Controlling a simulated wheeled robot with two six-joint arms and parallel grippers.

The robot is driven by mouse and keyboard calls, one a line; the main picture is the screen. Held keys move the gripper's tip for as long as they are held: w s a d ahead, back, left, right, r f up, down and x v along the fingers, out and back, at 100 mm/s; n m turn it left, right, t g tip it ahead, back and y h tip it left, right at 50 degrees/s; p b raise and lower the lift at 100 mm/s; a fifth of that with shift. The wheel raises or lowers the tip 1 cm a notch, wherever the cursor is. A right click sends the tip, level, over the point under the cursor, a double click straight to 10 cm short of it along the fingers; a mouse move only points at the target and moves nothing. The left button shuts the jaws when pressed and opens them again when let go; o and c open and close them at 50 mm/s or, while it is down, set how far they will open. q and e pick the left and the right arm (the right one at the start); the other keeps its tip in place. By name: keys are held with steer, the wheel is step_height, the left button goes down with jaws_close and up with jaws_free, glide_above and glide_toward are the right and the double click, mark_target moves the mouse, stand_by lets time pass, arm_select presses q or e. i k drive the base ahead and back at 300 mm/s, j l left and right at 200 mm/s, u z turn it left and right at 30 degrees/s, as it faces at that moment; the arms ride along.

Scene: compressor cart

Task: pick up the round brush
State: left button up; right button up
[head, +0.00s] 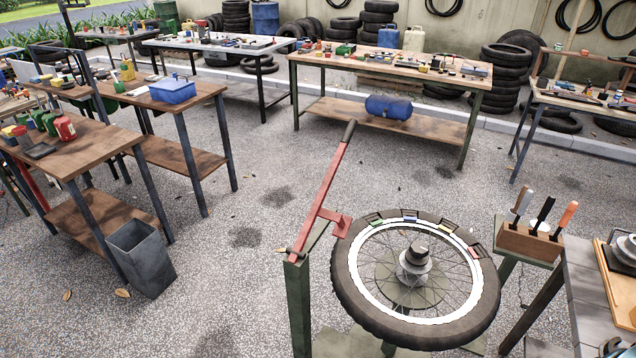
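I cannot make out a round brush for certain. Small items on the far tables are too small to name. Neither of my grippers shows clearly in the head view.
A spoked wheel with a black tyre (350,285) lies flat on a stand, with a red lever (322,190) beside it. A grey bin (140,258) stands near the left tables. A cluttered bench (585,285) is at the right edge. Open paving (240,270) lies between.

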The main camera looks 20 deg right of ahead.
mark_target(523, 189)
steer(key=z, duration=1.55)
steer(key=i+j+z, duration=0.15)
steer(key=i+z, duration=0.15)
steer(key=i+j+z, duration=0.3)
steer(key=i, duration=0.2)
